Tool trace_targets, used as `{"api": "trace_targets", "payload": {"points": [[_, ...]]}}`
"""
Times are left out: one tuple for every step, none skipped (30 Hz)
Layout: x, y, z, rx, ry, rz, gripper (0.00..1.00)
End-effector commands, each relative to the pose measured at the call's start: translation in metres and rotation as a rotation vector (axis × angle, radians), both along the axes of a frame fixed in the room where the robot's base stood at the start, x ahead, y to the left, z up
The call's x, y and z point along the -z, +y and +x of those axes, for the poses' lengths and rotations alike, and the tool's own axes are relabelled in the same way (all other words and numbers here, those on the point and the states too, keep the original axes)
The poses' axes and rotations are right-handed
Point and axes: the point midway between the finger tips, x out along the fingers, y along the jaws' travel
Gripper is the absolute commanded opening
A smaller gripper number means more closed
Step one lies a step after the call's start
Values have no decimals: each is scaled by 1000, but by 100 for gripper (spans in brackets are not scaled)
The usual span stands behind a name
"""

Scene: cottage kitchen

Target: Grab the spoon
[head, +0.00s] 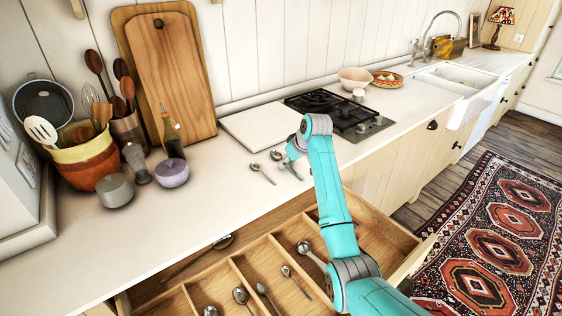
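Two metal spoons lie on the white countertop in front of the stove: one spoon (262,172) at the left and another spoon (276,156) just beyond it. My gripper (291,167) is low over the counter, close to the right of these spoons. It is small and partly merged with the wrist, so I cannot tell whether its fingers are open or touch anything. More spoons lie in the open wooden drawer (230,283) below, among them a large spoon (310,254) beside my arm and a small spoon (295,280).
A white board (262,126) lies behind the spoons, left of the black stove (340,112). At the left stand a utensil pot (85,160), a bottle (172,136), a grey jar (115,190) and a purple bowl (172,173). The counter's front left is clear.

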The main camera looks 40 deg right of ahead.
Motion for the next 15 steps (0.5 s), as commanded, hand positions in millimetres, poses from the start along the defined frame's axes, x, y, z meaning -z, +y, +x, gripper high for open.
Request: {"api": "trace_targets", "payload": {"points": [[0, 0, 0, 0, 0, 0, 18], [0, 0, 0, 0, 0, 0, 10], [0, 0, 0, 0, 0, 0, 0], [0, 0, 0, 0, 0, 0, 0], [0, 0, 0, 0, 0, 0, 0], [0, 0, 0, 0, 0, 0, 0], [0, 0, 0, 0, 0, 0, 0], [0, 0, 0, 0, 0, 0, 0], [0, 0, 0, 0, 0, 0, 0], [0, 0, 0, 0, 0, 0, 0], [0, 0, 0, 0, 0, 0, 0], [0, 0, 0, 0, 0, 0, 0], [0, 0, 0, 0, 0, 0, 0], [0, 0, 0, 0, 0, 0, 0], [0, 0, 0, 0, 0, 0, 0]]}}
